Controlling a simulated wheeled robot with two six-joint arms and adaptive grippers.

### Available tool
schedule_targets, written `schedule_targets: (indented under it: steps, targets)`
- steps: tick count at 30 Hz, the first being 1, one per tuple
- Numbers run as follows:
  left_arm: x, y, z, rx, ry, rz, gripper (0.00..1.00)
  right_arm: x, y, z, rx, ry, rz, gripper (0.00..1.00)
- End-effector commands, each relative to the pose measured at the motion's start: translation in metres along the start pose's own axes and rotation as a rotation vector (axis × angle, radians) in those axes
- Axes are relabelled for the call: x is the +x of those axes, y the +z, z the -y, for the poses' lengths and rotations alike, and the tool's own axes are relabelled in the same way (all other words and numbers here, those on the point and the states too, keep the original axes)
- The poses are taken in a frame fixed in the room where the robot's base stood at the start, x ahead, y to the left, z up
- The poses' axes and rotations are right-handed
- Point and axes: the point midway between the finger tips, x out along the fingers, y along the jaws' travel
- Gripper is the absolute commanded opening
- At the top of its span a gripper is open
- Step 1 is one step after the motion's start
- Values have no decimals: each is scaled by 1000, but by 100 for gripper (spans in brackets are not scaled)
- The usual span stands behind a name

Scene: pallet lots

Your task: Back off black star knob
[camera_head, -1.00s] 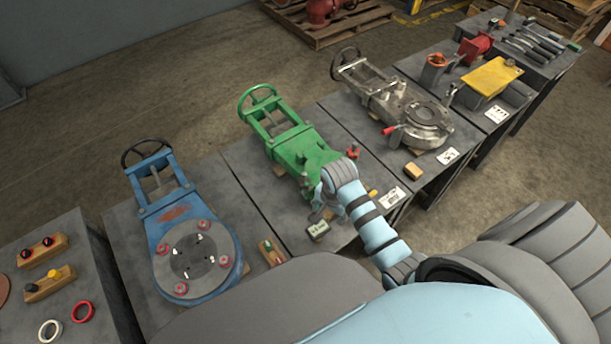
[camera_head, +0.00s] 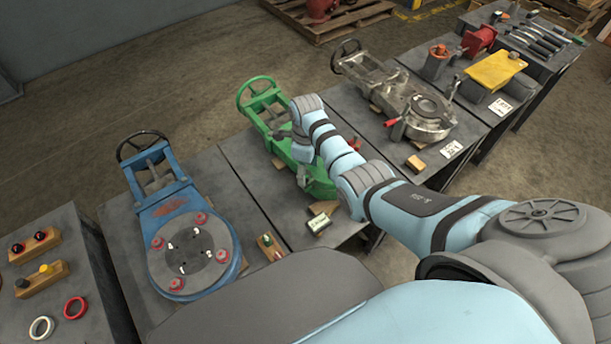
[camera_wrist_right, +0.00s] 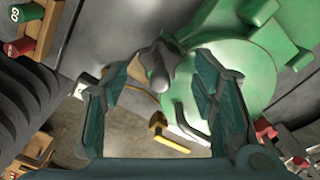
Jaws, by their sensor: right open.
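A dark, lobed knob (camera_wrist_right: 157,68) on a stem shows beside the round green valve body in the right wrist view. It looks like the black star knob; its exact shape is hard to make out. The green valve (camera_head: 262,97) stands on a grey table in the head view, partly hidden by my right arm. My right gripper (camera_wrist_right: 160,78) is open, its two fingers on either side of the knob in that picture. I see no contact, and how far the knob is from the fingertips is unclear. My left gripper is not in view.
A blue valve (camera_head: 160,222) stands to the left and a bare-metal valve (camera_head: 428,122) to the right. A small labelled block (camera_head: 319,223) lies near the green valve's table edge. Wooden blocks with buttons (camera_head: 36,245) and rings (camera_head: 75,308) lie at far left.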

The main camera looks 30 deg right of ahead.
Motion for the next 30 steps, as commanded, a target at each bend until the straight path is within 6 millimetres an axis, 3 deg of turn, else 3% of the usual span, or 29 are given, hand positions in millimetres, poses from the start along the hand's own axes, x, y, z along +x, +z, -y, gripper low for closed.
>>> schedule_targets:
  steps: [3,11,20,30]
  targets:
    - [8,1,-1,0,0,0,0,14,0,0,-1,0,0,53]
    - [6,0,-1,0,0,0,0,14,0,0,-1,-2,1,53]
    - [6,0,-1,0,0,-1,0,14,0,0,0,-1,1,5]
    - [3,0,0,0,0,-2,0,14,0,0,-41,0,0,5]
